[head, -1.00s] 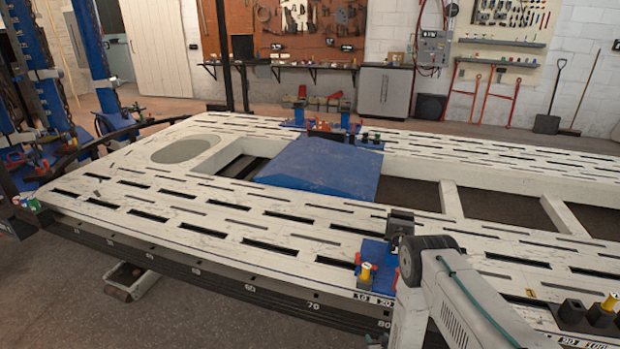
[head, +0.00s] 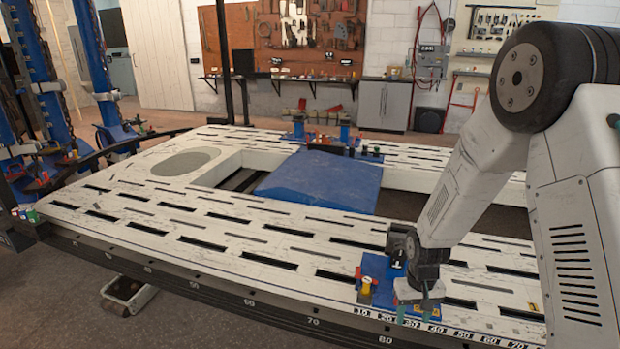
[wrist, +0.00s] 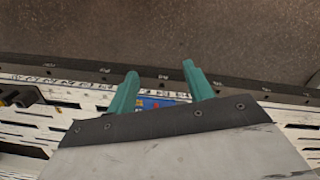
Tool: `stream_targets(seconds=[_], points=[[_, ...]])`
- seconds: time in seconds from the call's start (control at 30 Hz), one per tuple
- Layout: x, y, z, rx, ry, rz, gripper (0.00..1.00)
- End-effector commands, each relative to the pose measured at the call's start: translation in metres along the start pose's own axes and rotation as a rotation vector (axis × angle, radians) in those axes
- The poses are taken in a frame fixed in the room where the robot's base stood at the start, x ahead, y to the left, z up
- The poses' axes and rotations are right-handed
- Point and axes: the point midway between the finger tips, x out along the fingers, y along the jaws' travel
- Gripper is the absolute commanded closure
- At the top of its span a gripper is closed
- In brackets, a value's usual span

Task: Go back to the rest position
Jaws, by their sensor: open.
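My gripper (head: 415,314) points downward at the near edge of the white slotted frame bench (head: 150,226) in the head view. Its two teal fingers are apart, and the wrist view shows them spread (wrist: 161,85) with nothing held between them. A blue clamp block (head: 374,266) with a yellow-topped, red-based part stands on the bench just left of my gripper. I cannot tell how high the fingertips are above the bench.
A blue sloped plate (head: 318,182) lies across the bench's middle opening. Blue towers (head: 50,90) with chains stand at the left. A grey cabinet (head: 385,100) and tool boards line the back wall. The floor in front of the bench (head: 60,300) is mostly clear.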

Motion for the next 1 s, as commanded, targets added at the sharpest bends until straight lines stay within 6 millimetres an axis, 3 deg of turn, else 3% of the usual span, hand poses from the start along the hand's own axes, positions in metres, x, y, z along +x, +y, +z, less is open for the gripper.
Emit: stream_targets(seconds=[0.03, 0.2, 0.5, 0.8, 1.0], points=[[-0.028, 0.001, 0.014, 0.002, -0.017, 0.0, 0.48], [-0.101, 0.002, 0.069, 0.008, -0.092, 0.0, 0.48], [-0.202, 0.002, 0.173, 0.017, -0.153, -0.002, 0.48], [-0.262, 0.002, 0.262, 0.025, -0.071, -0.003, 0.48], [-0.286, 0.002, 0.289, 0.03, 0.089, -0.001, 0.48]])
